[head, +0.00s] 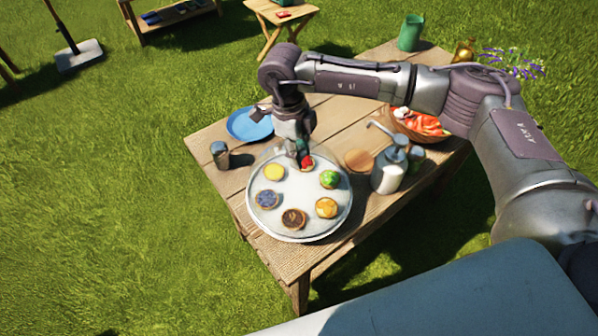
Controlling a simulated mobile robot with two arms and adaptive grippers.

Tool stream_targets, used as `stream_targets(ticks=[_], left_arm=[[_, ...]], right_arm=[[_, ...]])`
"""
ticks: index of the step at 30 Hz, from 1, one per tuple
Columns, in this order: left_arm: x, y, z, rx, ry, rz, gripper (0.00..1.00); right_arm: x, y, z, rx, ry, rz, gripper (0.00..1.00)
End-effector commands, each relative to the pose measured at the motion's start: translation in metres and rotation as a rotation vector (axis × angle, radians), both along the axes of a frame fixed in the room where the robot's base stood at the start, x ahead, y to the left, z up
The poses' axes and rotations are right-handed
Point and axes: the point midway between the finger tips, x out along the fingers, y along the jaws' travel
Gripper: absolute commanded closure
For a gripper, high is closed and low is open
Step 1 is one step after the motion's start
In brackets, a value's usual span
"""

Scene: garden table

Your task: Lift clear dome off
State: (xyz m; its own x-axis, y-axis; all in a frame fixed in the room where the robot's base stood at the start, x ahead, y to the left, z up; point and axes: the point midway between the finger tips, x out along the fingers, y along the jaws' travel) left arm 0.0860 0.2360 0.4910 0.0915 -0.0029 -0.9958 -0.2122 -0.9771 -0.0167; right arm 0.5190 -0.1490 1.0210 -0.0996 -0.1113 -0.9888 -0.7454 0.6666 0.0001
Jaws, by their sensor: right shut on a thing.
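A round pale tray (256,220) stands on the wooden table with several small tarts spread in a ring. The clear dome (268,153) shows only as a faint outline over the tray's far part; I cannot tell whether its rim touches the tray. My right gripper (303,160) reaches down over the tray's far side and is shut on the dome's top. The grip itself is small and partly hidden by the wrist. A red-topped tart (306,164) shows just beside the fingertips. My left gripper is out of view.
A metal pump bottle (388,172) and a round wooden board (358,160) stand close to the tray's right. A blue plate (250,125) lies behind, a dark-topped shaker (220,154) at left. A vegetable bowl (432,137) sits under my right arm.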

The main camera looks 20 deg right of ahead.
Motion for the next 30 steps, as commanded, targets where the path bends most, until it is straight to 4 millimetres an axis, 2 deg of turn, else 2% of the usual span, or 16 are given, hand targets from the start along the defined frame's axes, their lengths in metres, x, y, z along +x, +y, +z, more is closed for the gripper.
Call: stream_targets(ticks=[8,22,30], left_arm=[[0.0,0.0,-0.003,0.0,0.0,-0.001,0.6],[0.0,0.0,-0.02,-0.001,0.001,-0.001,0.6],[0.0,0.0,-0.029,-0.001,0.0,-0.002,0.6]], right_arm=[[0.001,0.0,0.004,0.001,-0.002,-0.001,1.0],[0.001,0.0,0.04,0.001,-0.003,0.0,1.0],[-0.021,-0.008,0.053,0.001,-0.003,0.0,1.0]])
